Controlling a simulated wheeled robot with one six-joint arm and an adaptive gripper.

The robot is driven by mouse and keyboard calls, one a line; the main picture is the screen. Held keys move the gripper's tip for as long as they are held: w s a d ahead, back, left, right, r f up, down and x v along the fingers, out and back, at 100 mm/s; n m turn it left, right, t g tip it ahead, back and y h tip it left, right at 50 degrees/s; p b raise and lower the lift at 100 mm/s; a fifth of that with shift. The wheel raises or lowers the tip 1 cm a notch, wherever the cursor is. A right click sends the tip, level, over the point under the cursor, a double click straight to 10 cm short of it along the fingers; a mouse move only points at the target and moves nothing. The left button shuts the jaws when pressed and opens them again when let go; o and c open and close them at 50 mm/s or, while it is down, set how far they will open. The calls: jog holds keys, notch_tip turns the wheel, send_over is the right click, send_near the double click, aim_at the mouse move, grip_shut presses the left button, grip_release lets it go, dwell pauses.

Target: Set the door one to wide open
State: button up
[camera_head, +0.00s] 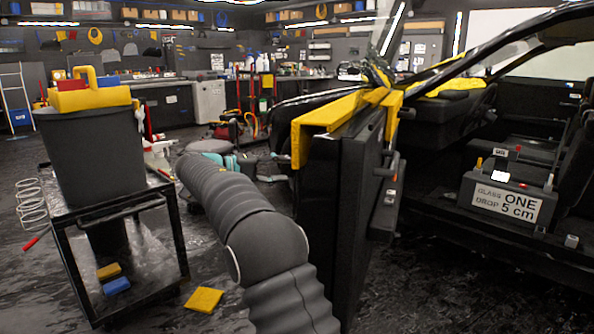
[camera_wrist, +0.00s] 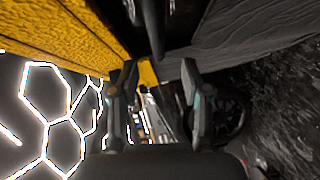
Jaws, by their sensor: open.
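The car door (camera_head: 335,215) stands ajar, swung out from the car body, seen nearly edge-on, with yellow covering (camera_head: 330,115) along its top. A sign (camera_head: 506,202) reading "GLASS ONE DROP 5 cm" is on a box inside the car. My grey sleeved arm passes in front of the door at its left, and my gripper is not visible in the head view. In the wrist view my gripper (camera_wrist: 155,78) is open, its two fingers pointing at the door. The yellow covering (camera_wrist: 70,35) is at upper left and a dark panel (camera_wrist: 245,35) at upper right. Contact cannot be told.
A black cart (camera_head: 115,208) with a dark bucket (camera_head: 88,150) stands at left. A yellow piece (camera_head: 204,299) lies on the floor between cart and door. Hoses and a teal item (camera_head: 232,162) lie behind. The car's dark interior is at right.

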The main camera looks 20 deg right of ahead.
jog(key=shift+s+a+r, duration=0.15)
jog(key=shift+a, duration=1.05)
jog(key=shift+s+a+r, duration=0.15)
jog(key=shift+a, duration=1)
